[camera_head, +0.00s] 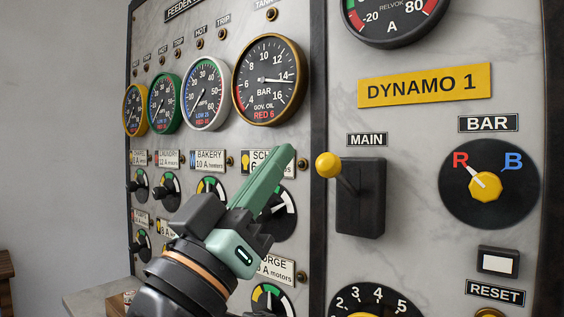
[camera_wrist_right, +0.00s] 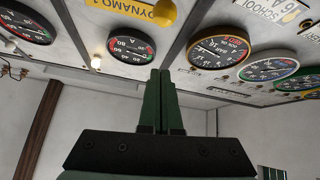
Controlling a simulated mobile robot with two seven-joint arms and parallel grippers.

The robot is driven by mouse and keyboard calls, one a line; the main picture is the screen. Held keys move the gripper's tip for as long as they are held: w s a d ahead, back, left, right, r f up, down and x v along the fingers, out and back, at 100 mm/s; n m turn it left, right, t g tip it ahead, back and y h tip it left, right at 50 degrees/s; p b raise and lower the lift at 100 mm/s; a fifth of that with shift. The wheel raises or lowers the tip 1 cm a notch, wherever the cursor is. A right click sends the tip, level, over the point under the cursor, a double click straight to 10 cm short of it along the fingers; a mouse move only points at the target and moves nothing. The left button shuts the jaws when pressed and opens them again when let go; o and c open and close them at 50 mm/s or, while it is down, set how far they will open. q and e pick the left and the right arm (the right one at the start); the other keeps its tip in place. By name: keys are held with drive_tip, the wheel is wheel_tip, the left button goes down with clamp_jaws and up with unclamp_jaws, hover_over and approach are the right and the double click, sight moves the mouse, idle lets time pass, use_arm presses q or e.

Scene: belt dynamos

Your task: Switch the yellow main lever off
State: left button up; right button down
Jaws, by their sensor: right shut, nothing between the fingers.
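The yellow main lever (camera_head: 328,165) has a round yellow knob on a short rod, rising up and left out of a black block (camera_head: 361,200) under a MAIN label. My right gripper (camera_head: 284,157) has green fingers, shut and empty, pointing up and right. In the head view its tips appear a little left of the knob, with a gap between them. In the right wrist view the shut fingers (camera_wrist_right: 160,75) point up the picture, and the yellow knob (camera_wrist_right: 162,13) shows above their tips, apart from them. My left gripper is not in view.
A yellow DYNAMO 1 plate (camera_head: 424,86) is above the lever. A BAR selector (camera_head: 490,184) with a yellow knob is to the right. Several round gauges and small feeder knobs fill the left panel behind my arm. A dial (camera_head: 370,300) is below the lever.

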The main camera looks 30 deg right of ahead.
sight(341, 180)
drive_tip(key=p+x, duration=0.3)
drive_tip(key=x, duration=0.5)
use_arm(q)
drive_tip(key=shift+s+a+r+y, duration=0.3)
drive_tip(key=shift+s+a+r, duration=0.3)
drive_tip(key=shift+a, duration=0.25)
use_arm(e)
drive_tip(key=f, duration=0.2)
drive_tip(key=d+f, duration=0.1)
drive_tip(key=shift+s+d+f, duration=0.15)
drive_tip(key=shift+d+f, duration=0.05)
drive_tip(key=shift+f, duration=0.2)
use_arm(q)
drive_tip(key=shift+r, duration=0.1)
drive_tip(key=shift+b, duration=0.35)
